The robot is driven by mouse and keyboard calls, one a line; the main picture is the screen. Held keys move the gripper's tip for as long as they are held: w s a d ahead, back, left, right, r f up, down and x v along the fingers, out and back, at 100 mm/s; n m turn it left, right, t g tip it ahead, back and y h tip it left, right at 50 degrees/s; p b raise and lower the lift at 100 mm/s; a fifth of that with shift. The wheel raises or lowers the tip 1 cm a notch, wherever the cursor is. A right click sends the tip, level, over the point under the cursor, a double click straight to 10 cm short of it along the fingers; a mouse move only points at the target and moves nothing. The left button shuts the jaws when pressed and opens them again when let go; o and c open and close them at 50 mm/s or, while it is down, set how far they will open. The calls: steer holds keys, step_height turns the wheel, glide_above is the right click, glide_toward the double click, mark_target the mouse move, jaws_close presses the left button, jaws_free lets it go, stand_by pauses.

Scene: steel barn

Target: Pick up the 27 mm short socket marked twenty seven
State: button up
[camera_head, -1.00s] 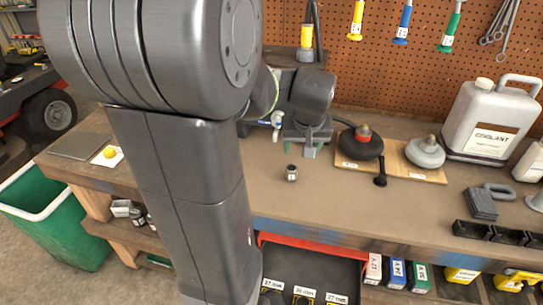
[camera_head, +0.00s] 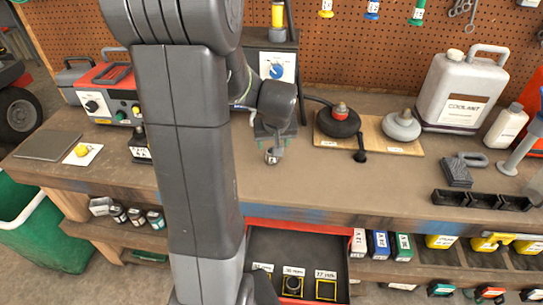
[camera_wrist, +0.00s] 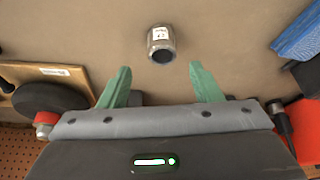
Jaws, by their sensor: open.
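A small metal socket (camera_head: 272,156) with a white label stands on the workbench. In the wrist view the socket (camera_wrist: 161,44) shows its dark round opening, and the print on its label is too small to read surely. My gripper (camera_head: 270,137) is just behind and above the socket in the head view. In the wrist view my gripper (camera_wrist: 162,78) has its two green fingers wide apart with nothing between them. The socket lies just beyond the fingertips, roughly centred between them, and is not touched.
A wooden board (camera_head: 375,149) with two round pucks stands right of the socket, with a dark knob at its front. A red drawer (camera_head: 297,225) with labelled slots is open below the bench edge. A coolant jug (camera_head: 458,98) stands further right. Bench in front of the socket is clear.

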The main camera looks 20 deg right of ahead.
mark_target(271, 151)
steer(key=shift+a+x, duration=0.15)
steer(key=shift+x, duration=0.9)
steer(key=shift+a+x, duration=0.1)
steer(key=shift+x, duration=1)
steer(key=shift+s, duration=0.15)
steer(key=c, duration=1.1)
